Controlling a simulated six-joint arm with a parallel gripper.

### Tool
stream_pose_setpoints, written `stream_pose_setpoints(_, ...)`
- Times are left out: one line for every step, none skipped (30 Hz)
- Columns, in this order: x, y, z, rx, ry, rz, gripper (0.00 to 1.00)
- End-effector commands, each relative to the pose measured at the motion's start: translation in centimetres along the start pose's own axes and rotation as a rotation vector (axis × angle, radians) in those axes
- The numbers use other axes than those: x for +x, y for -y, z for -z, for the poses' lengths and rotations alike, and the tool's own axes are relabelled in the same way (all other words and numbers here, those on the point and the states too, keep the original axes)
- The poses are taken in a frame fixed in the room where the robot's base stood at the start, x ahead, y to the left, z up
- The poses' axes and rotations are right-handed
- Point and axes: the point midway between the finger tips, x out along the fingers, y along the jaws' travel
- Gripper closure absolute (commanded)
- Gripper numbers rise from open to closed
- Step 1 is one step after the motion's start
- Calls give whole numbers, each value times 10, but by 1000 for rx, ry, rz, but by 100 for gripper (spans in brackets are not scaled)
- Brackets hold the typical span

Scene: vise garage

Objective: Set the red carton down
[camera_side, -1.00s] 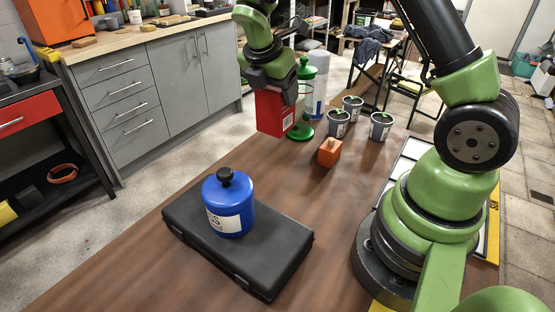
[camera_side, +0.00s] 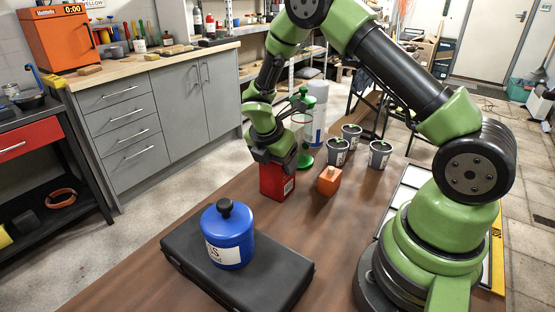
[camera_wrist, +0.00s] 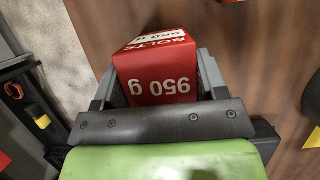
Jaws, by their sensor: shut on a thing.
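The red carton (camera_side: 277,184) is upright at the far left part of the brown table. Its base appears to be at the tabletop, but I cannot tell for certain whether it touches. My gripper (camera_side: 277,160) is above it, shut on its upper part. In the wrist view the red carton (camera_wrist: 155,75) shows "BOLTS" and "950 g" lettering between the two grey fingers of my gripper (camera_wrist: 157,88).
An orange block (camera_side: 328,181) stands close to the right of the carton. Several grey cups (camera_side: 338,152) and a green dispenser (camera_side: 306,130) stand behind. A blue canister (camera_side: 228,236) sits on a black case (camera_side: 240,275) in front. The brown table (camera_side: 330,225) is clear between.

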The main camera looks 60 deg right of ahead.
Motion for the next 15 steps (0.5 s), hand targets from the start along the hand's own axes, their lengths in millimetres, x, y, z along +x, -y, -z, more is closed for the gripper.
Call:
stream_pose_setpoints(-1, -1, 0, 1, 1, -3, 93)
stream_pose_setpoints(-1, -1, 0, 1, 1, -3, 93)
stream_pose_setpoints(-1, -1, 0, 1, 1, -3, 93)
stream_pose_setpoints(0, -1, 0, 1, 1, -2, 93)
stream_pose_setpoints(0, -1, 0, 1, 1, -2, 93)
stream_pose_setpoints(2, -1, 0, 1, 1, -2, 93)
stream_pose_setpoints(2, -1, 1, 1, 1, -2, 93)
stream_pose_setpoints(2, 0, 1, 1, 0, 0, 27)
stream_pose_setpoints(2, 0, 1, 1, 0, 0, 18)
stream_pose_setpoints(2, 0, 1, 1, 0, 0, 11)
stream_pose_setpoints(2, 0, 1, 1, 0, 0, 9)
stream_pose_setpoints(2, 0, 1, 1, 0, 0, 9)
stream_pose_setpoints(2, 0, 1, 1, 0, 0, 9)
stream_pose_setpoints(2, 0, 1, 1, 0, 0, 9)
stream_pose_setpoints(2, 0, 1, 1, 0, 0, 9)
